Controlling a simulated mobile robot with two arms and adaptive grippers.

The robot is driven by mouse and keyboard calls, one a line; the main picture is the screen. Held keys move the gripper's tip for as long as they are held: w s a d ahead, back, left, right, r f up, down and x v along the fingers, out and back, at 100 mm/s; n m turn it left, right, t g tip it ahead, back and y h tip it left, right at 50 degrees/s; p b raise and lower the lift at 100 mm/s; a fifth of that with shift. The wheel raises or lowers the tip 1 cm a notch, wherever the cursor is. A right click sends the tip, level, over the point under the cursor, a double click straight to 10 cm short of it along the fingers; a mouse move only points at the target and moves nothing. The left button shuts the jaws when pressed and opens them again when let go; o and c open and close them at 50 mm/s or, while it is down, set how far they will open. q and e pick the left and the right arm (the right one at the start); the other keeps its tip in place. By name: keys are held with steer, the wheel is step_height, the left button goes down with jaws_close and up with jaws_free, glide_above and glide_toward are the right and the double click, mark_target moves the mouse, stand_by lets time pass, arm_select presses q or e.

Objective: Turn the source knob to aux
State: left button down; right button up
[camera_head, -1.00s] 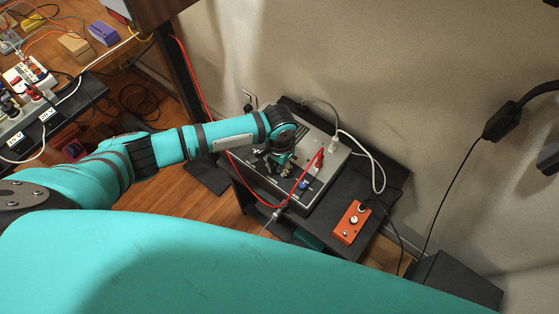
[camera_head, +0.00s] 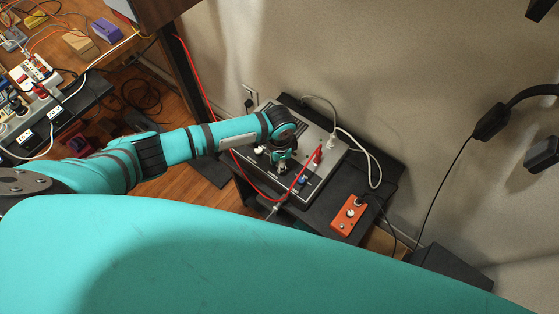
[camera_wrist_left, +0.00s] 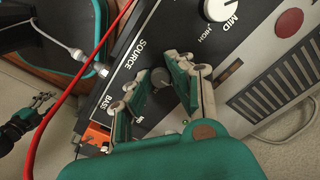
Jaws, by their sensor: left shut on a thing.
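The grey control box (camera_head: 325,168) sits on a dark stand near the wall. A small teal and black gripper, apparently my right one (camera_wrist_left: 42,105), shows at the left wrist view's edge.
A white MID knob (camera_wrist_left: 220,8) is close by on the panel. A red cable (camera_wrist_left: 75,85) and a white-plugged cable (camera_wrist_left: 78,54) run near the gripper. An orange pedal (camera_head: 348,215) lies in front of the box. A cluttered table (camera_head: 75,70) stands at the left.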

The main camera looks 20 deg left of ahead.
stand_by(0.4)
arm_select(q)
steer(key=c, duration=1.2)
jaws_free()
steer(key=shift+o, duration=0.2)
step_height(320, 180, up, 12)
